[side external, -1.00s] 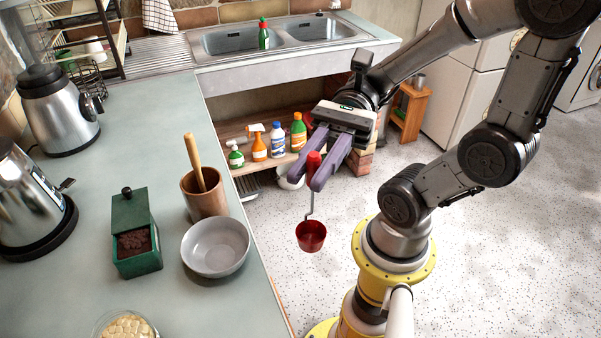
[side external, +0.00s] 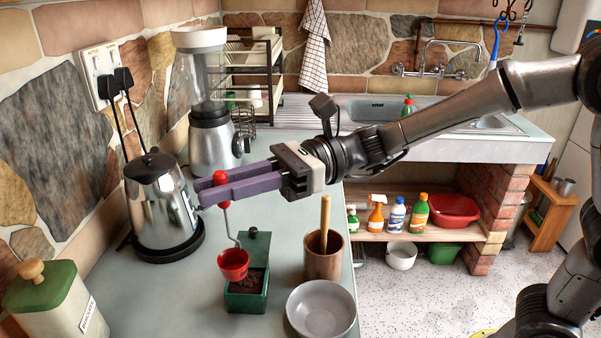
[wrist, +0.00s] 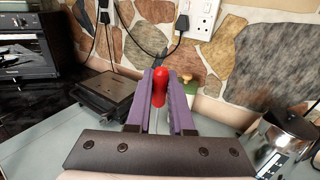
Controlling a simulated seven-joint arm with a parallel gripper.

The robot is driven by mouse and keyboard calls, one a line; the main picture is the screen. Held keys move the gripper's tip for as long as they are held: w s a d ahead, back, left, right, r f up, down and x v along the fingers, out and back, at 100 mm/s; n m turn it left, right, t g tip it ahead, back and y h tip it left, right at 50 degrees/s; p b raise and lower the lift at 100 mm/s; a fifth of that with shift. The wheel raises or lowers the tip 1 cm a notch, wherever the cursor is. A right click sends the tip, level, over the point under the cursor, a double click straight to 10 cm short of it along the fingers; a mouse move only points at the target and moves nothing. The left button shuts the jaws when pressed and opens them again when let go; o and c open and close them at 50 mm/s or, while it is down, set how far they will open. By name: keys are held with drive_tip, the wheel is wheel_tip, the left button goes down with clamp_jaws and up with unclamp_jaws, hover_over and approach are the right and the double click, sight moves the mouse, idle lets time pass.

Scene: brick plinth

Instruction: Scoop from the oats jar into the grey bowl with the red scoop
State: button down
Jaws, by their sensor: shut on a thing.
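The red scoop (side external: 233,265) hangs cup-down-most on a thin bent rod from its red handle. My gripper (side external: 206,190), with purple fingers, is shut on that handle, which also shows between the fingers in the wrist view (wrist: 160,86). The scoop cup looks upright; its contents cannot be made out. In the side view it overlaps the open green box (side external: 246,301) of dark grains; I cannot tell its height above it. The grey bowl (side external: 321,311) looks empty and stands right of the box. The oats jar is not in view now.
A wooden mortar with pestle (side external: 323,262) stands behind the bowl. A steel kettle (side external: 160,205) is left of my gripper, a blender (side external: 209,140) behind it. A green-lidded canister (side external: 55,305) stands front left. A black appliance (wrist: 105,92) shows in the wrist view.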

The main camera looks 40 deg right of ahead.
drive_tip(key=s+a+f+n+g, duration=0.2)
drive_tip(key=s+a+g, duration=0.25)
drive_tip(key=a, duration=0.45)
wheel_tip(320, 180, down, 12)
drive_tip(key=shift+s+d+f+t+y, duration=0.2)
drive_tip(key=shift+f+t+y, duration=0.1)
drive_tip(key=shift+t, duration=0.15)
idle(0.4)
drive_tip(key=shift+r, duration=0.1)
idle(0.8)
wheel_tip(320, 180, up, 10)
drive_tip(key=shift+r, duration=0.15)
idle(1.2)
drive_tip(key=shift+d, duration=0.1)
idle(0.3)
